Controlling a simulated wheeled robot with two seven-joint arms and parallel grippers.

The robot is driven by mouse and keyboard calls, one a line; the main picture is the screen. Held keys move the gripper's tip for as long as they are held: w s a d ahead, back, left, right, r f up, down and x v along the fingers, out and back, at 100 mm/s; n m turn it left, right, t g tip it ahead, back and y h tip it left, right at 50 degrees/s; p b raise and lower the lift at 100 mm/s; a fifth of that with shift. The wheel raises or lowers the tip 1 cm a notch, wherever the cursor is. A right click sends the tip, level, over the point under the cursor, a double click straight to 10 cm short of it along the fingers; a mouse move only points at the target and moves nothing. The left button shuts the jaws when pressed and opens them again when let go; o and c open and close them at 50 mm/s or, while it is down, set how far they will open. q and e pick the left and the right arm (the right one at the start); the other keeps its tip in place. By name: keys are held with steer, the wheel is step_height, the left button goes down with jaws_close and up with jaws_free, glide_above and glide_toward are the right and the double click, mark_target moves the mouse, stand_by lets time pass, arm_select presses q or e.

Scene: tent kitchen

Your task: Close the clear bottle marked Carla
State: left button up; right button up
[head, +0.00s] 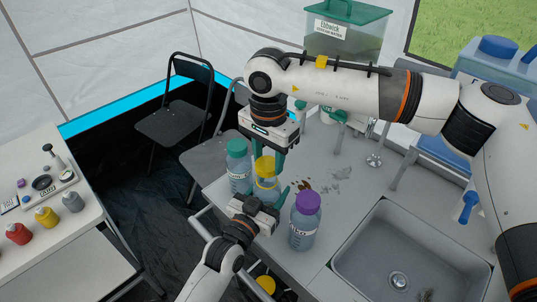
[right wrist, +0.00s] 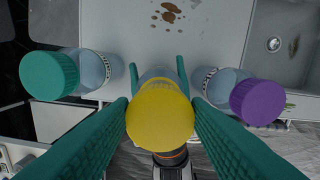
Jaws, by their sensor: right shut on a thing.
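A clear bottle (head: 266,194) under a yellow cap stands at the counter's front edge, between two other bottles; its name is not readable. My right gripper (head: 267,160) points down and is shut on the yellow cap (right wrist: 160,115), one finger on each side. The cap is over the bottle's mouth; whether it is seated is hidden. My left gripper (head: 257,203) comes from the front, low on the bottle. Its fingers lie along both sides of the bottle in the right wrist view and look closed on it.
A teal-capped bottle (head: 238,168) stands close on the left and a purple-capped bottle (head: 305,222) on the right. Brown stains (head: 304,186) lie behind. A sink (head: 410,260) is at the right. A green-lidded container (head: 346,30) stands at the back. A side table (head: 35,165) is at the left.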

steer(key=shift+f, duration=0.15)
steer(key=shift+f, duration=0.75)
steer(key=shift+f, duration=0.5)
